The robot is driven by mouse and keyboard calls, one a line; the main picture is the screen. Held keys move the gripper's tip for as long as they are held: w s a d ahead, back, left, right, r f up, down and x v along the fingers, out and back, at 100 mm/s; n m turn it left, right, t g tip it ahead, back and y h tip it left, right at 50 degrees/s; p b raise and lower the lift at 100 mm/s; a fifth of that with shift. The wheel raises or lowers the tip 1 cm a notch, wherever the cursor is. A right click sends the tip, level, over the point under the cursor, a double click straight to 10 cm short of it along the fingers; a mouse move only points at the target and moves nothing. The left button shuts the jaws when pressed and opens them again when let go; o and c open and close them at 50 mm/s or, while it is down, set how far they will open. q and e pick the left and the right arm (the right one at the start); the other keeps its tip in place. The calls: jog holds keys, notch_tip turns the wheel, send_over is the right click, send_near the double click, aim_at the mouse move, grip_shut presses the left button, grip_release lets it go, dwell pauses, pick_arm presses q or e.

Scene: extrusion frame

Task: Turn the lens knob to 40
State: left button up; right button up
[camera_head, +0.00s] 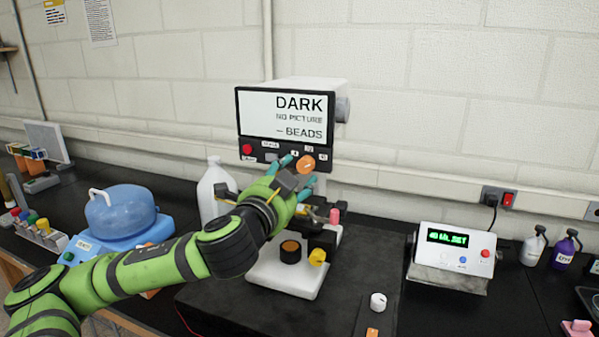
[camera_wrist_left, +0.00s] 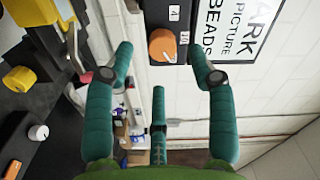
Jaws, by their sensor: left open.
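The lens knob, an orange round knob (camera_head: 306,163), sits at the lower right of the black front panel (camera_head: 263,151) under a screen reading "DARK NO PICTURE – BEADS". Small number labels stand around it. I cannot clearly tell which number it points at. My left gripper (camera_head: 297,171) is open in front of the panel, its teal fingers spread near the knob. In the left wrist view the orange knob (camera_wrist_left: 162,45) shows between the fingertips of the gripper (camera_wrist_left: 161,50), with visible space on both sides. It is not gripped. My right gripper is not in view.
A microscope-like stand with a white base (camera_head: 290,277) is below my left gripper. A white bottle (camera_head: 213,190) and a blue domed device (camera_head: 120,212) stand left. A box with a green display (camera_head: 452,252) and small bottles stand right. A white knob (camera_head: 378,302) is in front.

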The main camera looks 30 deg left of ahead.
pick_arm(q)
jog(key=v, duration=0.2)
jog(key=shift+s, duration=0.4)
